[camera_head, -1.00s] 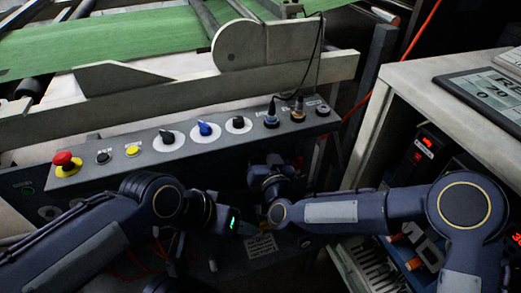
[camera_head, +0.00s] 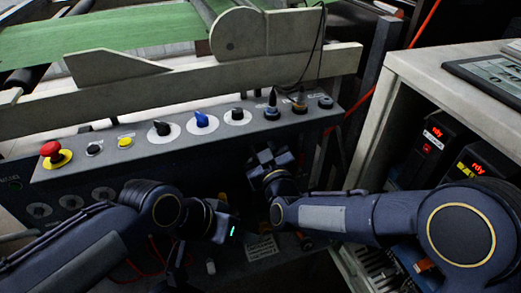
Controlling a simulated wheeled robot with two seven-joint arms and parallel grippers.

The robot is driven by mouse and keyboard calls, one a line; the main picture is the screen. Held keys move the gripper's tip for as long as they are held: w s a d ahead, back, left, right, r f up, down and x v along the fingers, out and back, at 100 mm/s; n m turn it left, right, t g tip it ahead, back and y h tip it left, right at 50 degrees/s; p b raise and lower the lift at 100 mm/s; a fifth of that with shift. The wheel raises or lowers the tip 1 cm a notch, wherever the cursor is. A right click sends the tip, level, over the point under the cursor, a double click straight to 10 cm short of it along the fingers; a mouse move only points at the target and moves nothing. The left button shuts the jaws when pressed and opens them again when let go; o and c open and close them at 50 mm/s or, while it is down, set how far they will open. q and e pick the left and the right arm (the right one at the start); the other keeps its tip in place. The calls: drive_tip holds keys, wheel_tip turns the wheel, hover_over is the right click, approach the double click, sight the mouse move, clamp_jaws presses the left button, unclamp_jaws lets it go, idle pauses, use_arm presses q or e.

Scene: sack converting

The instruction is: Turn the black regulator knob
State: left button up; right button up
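The sloping control panel (camera_head: 90,165) runs across the middle. A black knob (camera_head: 161,128) on a white disc sits left of the blue knob, and a second black knob (camera_head: 237,115) on a white disc sits right of it. I cannot tell which is the regulator. My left gripper (camera_head: 226,222) is below the panel's front edge, apart from the knobs; its fingers are too dark to read. My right gripper (camera_head: 269,162) is close to the panel's front edge, below and right of the second black knob. Its finger opening is unclear.
A blue knob (camera_head: 202,122), a red emergency button (camera_head: 51,151) and a yellow button (camera_head: 125,142) share the panel. Connectors with a cable (camera_head: 300,100) stand at its right end. A pale cabinet (camera_head: 430,85) is on the right. A grey rail (camera_head: 130,100) runs behind the panel.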

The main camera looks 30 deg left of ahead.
drive_tip(key=shift+n+b, duration=0.75)
drive_tip(key=shift+n, duration=0.95)
drive_tip(key=o, duration=1)
drive_tip(key=shift+c, duration=0.2)
drive_tip(key=v, duration=0.7)
drive_tip(key=shift+s+d+p, duration=0.25)
drive_tip(key=shift+d+p, duration=0.05)
drive_tip(key=shift+p, duration=0.15)
